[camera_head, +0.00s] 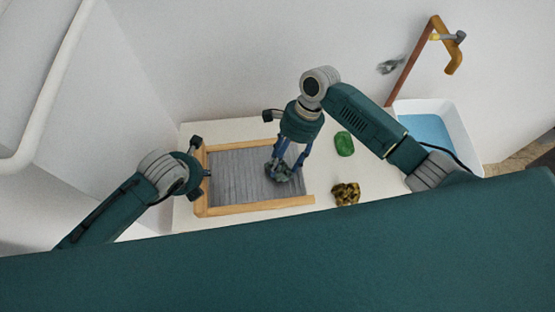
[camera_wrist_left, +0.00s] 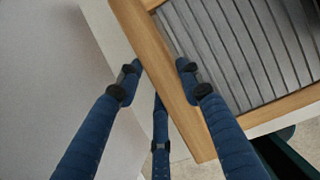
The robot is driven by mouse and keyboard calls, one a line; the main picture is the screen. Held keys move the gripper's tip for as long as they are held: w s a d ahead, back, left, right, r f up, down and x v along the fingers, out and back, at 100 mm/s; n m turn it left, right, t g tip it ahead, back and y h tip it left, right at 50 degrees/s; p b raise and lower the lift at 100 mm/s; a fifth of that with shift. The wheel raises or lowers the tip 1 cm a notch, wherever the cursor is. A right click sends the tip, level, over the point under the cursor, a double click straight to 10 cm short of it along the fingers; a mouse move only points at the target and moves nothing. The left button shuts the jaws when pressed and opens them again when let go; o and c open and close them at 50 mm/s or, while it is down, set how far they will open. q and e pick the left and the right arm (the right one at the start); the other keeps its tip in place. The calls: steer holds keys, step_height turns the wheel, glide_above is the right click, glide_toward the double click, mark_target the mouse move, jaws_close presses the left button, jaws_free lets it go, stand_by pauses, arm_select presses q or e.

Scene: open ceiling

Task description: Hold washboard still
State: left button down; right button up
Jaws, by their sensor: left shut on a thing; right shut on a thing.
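The washboard (camera_head: 234,178) lies flat on a white counter, with a grey ribbed panel inside a light wooden frame. It also shows in the left wrist view (camera_wrist_left: 235,45). My left gripper (camera_head: 206,172) is at the board's left side; in the left wrist view its blue fingers (camera_wrist_left: 158,72) straddle the wooden frame bar, shut on it. My right gripper (camera_head: 283,171) points down over the right part of the ribbed panel. It is shut on a small dark crumpled cloth (camera_head: 279,175), partly hidden by the fingers, at the ribs.
A green block (camera_head: 344,144) and an olive crumpled cloth (camera_head: 345,194) lie on the white counter (camera_head: 325,165) right of the board. A wall is behind.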

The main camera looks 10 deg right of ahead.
steer(key=shift+s+d, duration=0.1)
steer(key=shift+d, duration=2.05)
steer(key=shift+a+r, duration=0.1)
steer(key=shift+a, duration=3.05)
steer(key=shift+d, duration=3.15)
steer(key=shift+r, duration=3.8)
steer(key=shift+r, duration=0.15)
